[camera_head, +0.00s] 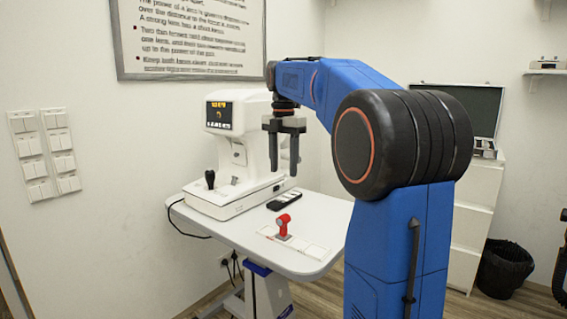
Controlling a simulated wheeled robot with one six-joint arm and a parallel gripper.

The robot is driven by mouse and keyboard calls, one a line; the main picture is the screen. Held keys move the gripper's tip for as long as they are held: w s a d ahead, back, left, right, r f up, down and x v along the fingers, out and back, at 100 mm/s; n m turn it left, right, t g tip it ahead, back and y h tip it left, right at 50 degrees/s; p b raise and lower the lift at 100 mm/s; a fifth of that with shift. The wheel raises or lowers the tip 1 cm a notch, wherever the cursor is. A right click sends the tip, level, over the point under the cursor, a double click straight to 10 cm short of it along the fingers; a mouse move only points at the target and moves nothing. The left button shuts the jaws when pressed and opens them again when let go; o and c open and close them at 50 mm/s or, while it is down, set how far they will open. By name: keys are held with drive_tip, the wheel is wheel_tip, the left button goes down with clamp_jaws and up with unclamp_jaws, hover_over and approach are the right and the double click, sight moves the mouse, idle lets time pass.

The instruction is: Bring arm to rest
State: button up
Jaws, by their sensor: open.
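My blue arm rises at the right of the head view and bends to the left at its black joint. My gripper (284,150) hangs from its end, pointing down, in front of the white eye-test machine (245,140). Its two dark fingers are apart with nothing between them. It is above the table (325,210); whether it touches the machine cannot be told. A small red object (284,226) stands on the table below and apart from the gripper.
A dark remote-like object (284,199) lies beside the machine's base. A white cabinet (470,225) with an open case (455,110) stands behind my arm. A black bin (504,268) is on the floor at right. Wall switches (45,155) and a framed text poster (190,38) are at left.

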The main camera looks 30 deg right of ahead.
drive_tip(key=shift+r, duration=0.35)
drive_tip(key=s+a+f+m+t, duration=0.1)
drive_tip(key=s+a+f+m, duration=0.45)
drive_tip(key=s, duration=0.25)
drive_tip(key=s+a+f+m+t, duration=0.1)
drive_tip(key=s+a+f+m, duration=0.4)
drive_tip(key=s, duration=0.3)
drive_tip(key=s+a+f+m+t, duration=0.1)
drive_tip(key=s+a+f+m, duration=0.1)
drive_tip(key=s+f+m, duration=0.3)
drive_tip(key=s+a+f+m+t, duration=0.1)
drive_tip(key=s+a+f+m, duration=0.2)
drive_tip(key=s+f+m, duration=0.3)
drive_tip(key=s+f, duration=0.3)
drive_tip(key=f, duration=0.1)
drive_tip(key=shift+s+a+t, duration=0.15)
drive_tip(key=shift+t, duration=0.25)
